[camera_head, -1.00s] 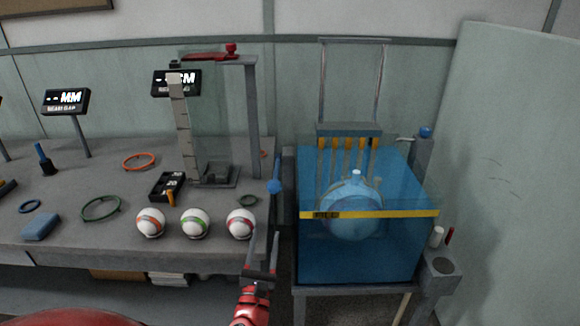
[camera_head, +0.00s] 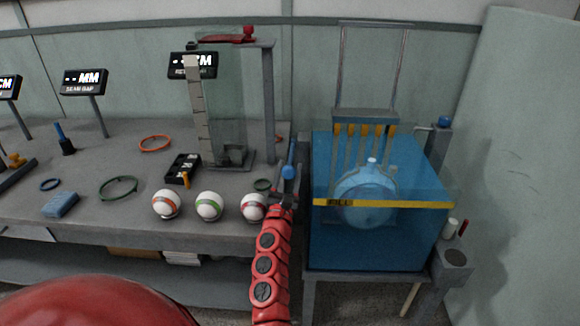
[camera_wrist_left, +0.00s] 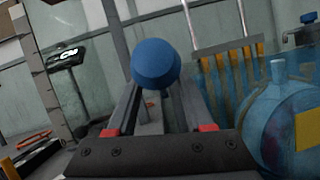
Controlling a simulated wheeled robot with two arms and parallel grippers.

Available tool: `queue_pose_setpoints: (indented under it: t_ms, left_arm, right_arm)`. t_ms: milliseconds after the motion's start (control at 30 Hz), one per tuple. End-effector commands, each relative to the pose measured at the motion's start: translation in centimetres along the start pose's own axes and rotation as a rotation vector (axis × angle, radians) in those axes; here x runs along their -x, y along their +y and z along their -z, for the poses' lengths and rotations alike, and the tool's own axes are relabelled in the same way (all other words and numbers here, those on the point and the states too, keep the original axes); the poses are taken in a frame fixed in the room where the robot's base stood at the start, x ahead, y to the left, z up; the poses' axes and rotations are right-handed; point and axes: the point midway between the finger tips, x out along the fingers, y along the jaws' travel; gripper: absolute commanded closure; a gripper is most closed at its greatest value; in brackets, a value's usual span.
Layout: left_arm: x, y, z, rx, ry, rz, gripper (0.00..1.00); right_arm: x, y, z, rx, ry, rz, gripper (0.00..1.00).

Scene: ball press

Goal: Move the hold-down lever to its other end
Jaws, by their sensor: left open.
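A lever with a blue knob (camera_head: 289,172) stands in the gap between the grey bench and the left side of the blue water tank (camera_head: 375,252). In the left wrist view the knob (camera_wrist_left: 155,63) is large and lies between and just beyond my left fingertips. My left gripper (camera_head: 284,193) is open, with its tips close to the knob; I cannot tell whether they touch it. The tank holds a clear round vessel (camera_head: 366,205) under a row of orange-topped prongs (camera_head: 364,131) below a grey frame. My right gripper is out of view.
Three striped balls, the nearest one (camera_head: 254,206) beside my left arm, sit at the bench front. A measuring column (camera_head: 198,110) with a red-topped arm stands behind. Another blue knob (camera_head: 445,122) is on a post at the tank's right. A grey partition is at the far right.

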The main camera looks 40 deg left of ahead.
Motion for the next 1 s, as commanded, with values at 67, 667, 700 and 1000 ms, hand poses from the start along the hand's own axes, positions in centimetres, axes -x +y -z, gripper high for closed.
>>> queue_pose_setpoints:
  t_ms: [67, 667, 700, 1000]
  left_arm:
    - [-0.9, 0.0, 0.0, -0.001, -0.002, 0.0, 0.48]
    - [-1.7, 0.0, 0.1, -0.001, 0.002, -0.001, 0.77]
    - [-1.7, 0.0, 0.1, -0.001, 0.002, -0.001, 0.84]
    - [-1.7, 0.0, 0.0, -0.001, 0.001, -0.001, 1.0]
  right_arm:
    - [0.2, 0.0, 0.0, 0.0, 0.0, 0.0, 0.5]
    - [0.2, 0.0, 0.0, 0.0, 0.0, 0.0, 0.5]
    - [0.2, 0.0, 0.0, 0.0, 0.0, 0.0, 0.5]
    - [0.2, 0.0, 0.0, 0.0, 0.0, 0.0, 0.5]
